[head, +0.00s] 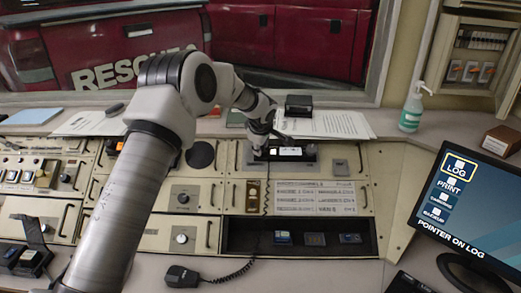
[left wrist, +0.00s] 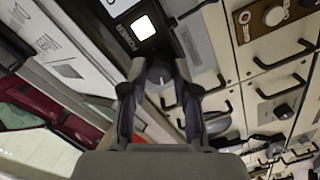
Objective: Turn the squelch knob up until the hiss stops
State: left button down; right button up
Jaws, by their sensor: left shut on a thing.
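The squelch knob appears to be the small dark round knob (left wrist: 159,74) in the left wrist view, on a black radio panel with a lit white display (left wrist: 143,27). My left gripper (left wrist: 158,82) has its two fingers on either side of this knob and is shut on it. In the head view my left gripper (head: 257,150) comes down at the left end of the black radio (head: 310,156), and hides the knob there. Any marking around the knob is too small or hidden to read. My right gripper is not in view.
A coiled-cord handset microphone (head: 183,276) lies at the front of the console. Other knobs (head: 181,238) and panel handles surround the radio. Papers (head: 335,124) and a sanitizer bottle (head: 412,108) stand on the ledge behind. A monitor (head: 468,215) is at right.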

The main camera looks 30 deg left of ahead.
pick_arm(q)
jog(key=shift+f+m+b, duration=0.1)
jog(key=shift+m+b, duration=0.3)
jog(key=shift+m, duration=1.4)
jog(key=c, duration=0.9)
grip_release()
jog(key=shift+o, duration=0.2)
jog(key=shift+w, duration=0.1)
